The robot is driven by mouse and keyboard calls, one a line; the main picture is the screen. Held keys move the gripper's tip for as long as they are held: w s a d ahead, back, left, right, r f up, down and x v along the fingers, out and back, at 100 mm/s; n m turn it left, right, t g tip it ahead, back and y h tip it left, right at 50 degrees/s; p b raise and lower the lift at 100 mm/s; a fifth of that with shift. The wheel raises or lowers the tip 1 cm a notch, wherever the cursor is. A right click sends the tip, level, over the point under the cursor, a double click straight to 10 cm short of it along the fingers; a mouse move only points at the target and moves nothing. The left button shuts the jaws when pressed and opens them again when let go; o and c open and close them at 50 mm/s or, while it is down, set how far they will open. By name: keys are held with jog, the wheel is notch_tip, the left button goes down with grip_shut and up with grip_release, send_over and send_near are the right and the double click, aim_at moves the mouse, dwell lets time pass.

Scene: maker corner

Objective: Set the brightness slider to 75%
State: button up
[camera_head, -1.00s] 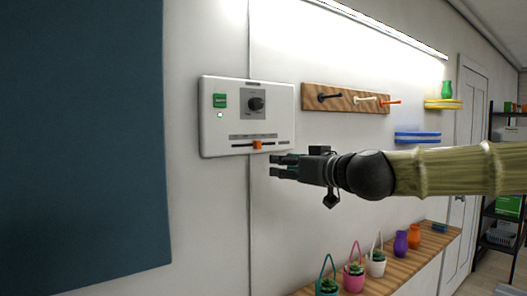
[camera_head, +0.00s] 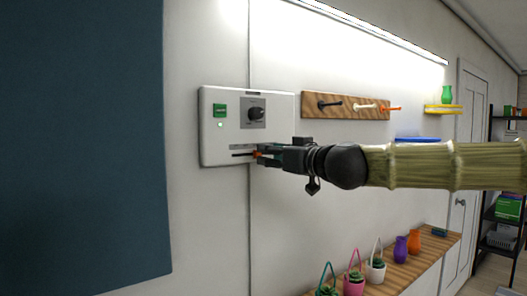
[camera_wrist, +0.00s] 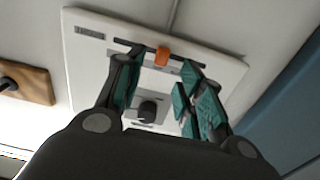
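The white control panel (camera_head: 222,140) hangs on the wall, with a horizontal slider slot along its lower part. The orange slider knob (camera_head: 258,154) sits a little right of the middle of the visible slot, partly hidden by my gripper (camera_head: 265,155). In the wrist view the orange knob (camera_wrist: 162,56) shows between the two teal-padded fingers of my gripper (camera_wrist: 157,62). The fingers are open, with a gap on each side of the knob. I cannot tell whether the tips touch the panel.
The panel also bears a black dial (camera_head: 256,114) and a green button (camera_head: 220,110). A wooden peg rail (camera_head: 345,105) is to the right. A shelf with potted plants (camera_head: 410,262) runs below. A dark blue board (camera_head: 85,140) covers the wall on the left.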

aim_at(257, 154)
jog(key=shift+p+x, duration=0.55)
jog(key=shift+x, duration=1.65)
jog(key=shift+c, duration=0.3)
grip_shut()
